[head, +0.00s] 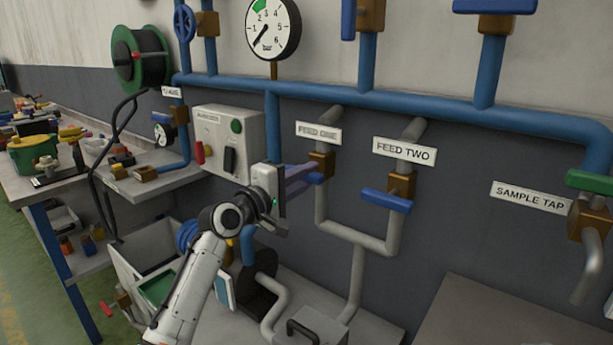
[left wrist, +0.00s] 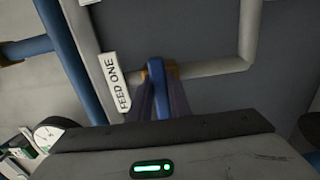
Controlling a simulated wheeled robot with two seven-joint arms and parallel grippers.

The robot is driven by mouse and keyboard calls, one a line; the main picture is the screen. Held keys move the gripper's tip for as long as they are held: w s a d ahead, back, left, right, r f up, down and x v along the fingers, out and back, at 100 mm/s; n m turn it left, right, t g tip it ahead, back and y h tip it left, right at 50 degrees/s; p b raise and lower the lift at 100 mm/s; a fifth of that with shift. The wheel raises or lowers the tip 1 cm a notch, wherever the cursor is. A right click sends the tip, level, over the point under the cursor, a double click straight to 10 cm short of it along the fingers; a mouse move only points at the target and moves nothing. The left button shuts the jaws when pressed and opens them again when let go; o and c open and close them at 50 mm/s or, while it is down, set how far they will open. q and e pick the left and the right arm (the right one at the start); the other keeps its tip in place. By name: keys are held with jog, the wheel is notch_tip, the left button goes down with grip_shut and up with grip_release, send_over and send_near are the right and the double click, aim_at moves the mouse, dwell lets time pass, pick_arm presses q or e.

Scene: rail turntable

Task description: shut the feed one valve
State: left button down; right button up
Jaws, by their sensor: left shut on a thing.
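The feed one valve has a brass body (head: 321,166) on a grey pipe, below the white FEED ONE label (head: 318,132). Its blue lever (head: 316,179) is mostly hidden by my left gripper (head: 306,178) in the head view. In the left wrist view the lever (left wrist: 158,85) lies between the two purple-grey fingers of my left gripper (left wrist: 160,100), which are shut on it. The FEED ONE label (left wrist: 115,82) is left of the fingers there. The lever's exact angle to the pipe is hard to tell. My right gripper is not in view.
The feed two valve (head: 400,186), with its blue lever (head: 386,200) crosswise, is close on the right. The sample tap (head: 588,220) with a green lever is farther right. A grey control box (head: 228,138) and a pressure gauge (head: 273,28) are on the wall.

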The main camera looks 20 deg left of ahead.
pick_arm(q)
jog(key=c, duration=1.6)
grip_release()
jog(key=shift+c, duration=0.2)
jog(key=shift+s, duration=0.1)
jog(key=v, duration=1)
jog(key=shift+b, duration=0.3)
jog(key=shift+s, duration=0.1)
